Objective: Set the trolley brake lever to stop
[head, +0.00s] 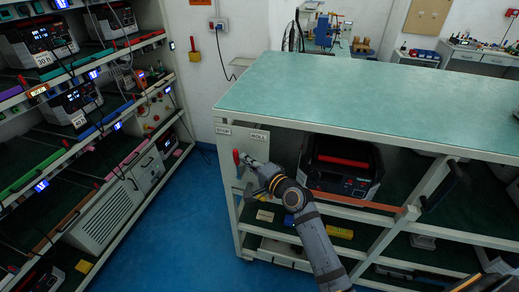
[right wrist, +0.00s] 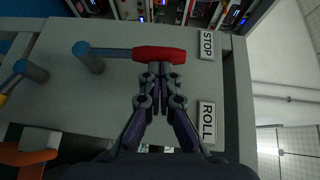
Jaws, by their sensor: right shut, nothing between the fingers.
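The brake lever has a red grip (head: 236,157) and sits on the pale end plate of the trolley (head: 340,95). The STOP label (head: 223,130) is at the plate's upper left and the ROLL label (head: 258,136) to its right. In the right wrist view, the red grip (right wrist: 158,55) points from its blue-grey pivot towards the STOP label (right wrist: 206,45), away from the ROLL label (right wrist: 207,122). My right gripper (head: 243,161) is shut and empty, its fingertips (right wrist: 161,66) against or very close to the grip's ROLL side. My left gripper is out of view.
A black device with a red handle (head: 343,162) sits on the trolley's shelf, right of my right arm. A rack of devices (head: 85,145) stands at the left. Blue floor (head: 185,225) lies clear between rack and trolley.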

